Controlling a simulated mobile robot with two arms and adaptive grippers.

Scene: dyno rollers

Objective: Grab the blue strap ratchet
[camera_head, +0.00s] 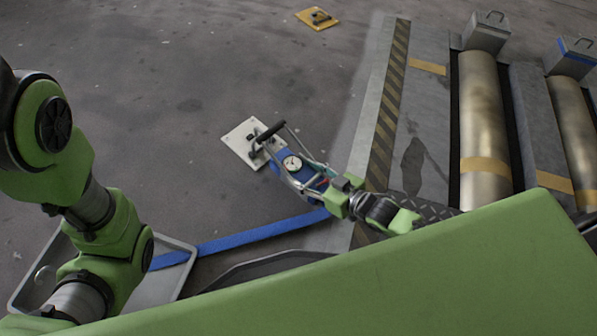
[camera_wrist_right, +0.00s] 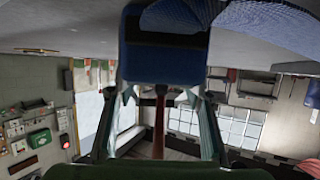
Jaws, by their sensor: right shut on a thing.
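The blue strap ratchet (camera_head: 281,160) has a blue body, grey metal bars, a round white dial and a black handle. It is in the middle of the head view, by a pale floor plate (camera_head: 240,146). My right gripper (camera_head: 312,182) reaches it from the lower right and is shut on it. In the right wrist view a blue block (camera_wrist_right: 163,50) fills the top centre, between and beyond the fingers (camera_wrist_right: 160,98). The exact contact is hidden. A blue strap (camera_head: 255,234) runs from near the gripper to the lower left. My left gripper is out of view.
A grey tray (camera_head: 183,256) lies at lower left, partly behind my left arm. Metal rollers (camera_head: 484,120) and a striped ramp edge (camera_head: 391,88) stand at right. A yellow floor plate (camera_head: 317,19) lies far back. The grey floor left of the ratchet is mostly clear.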

